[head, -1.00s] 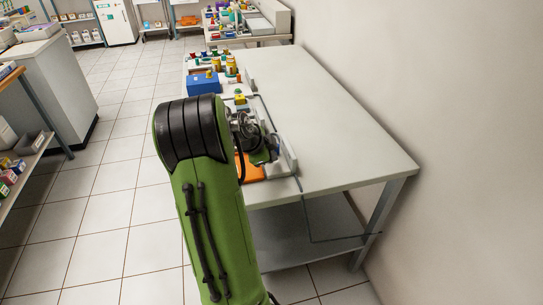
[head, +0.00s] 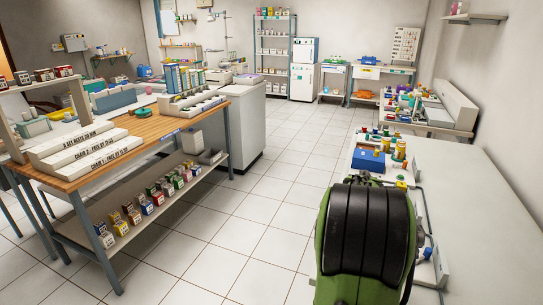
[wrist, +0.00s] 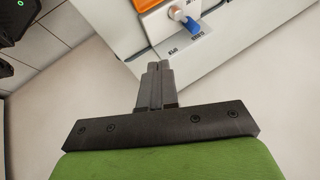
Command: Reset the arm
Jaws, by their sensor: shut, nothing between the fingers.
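My gripper (wrist: 155,88) shows in the wrist view with its two grey fingers together and nothing between them. In the head view my green and black arm stands at the lower right, in front of the white table (head: 465,215), and hides the gripper. Near the fingers in the wrist view, a blue and white part (wrist: 187,20) sits on a white base at the table edge, apart from the gripper.
An orange item (wrist: 146,4) lies at the top of the wrist view. A blue box (head: 368,159) and several bottles stand on the white table. A wooden-topped bench (head: 150,128) with small boxes below is at the left. The tiled floor (head: 245,200) between is clear.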

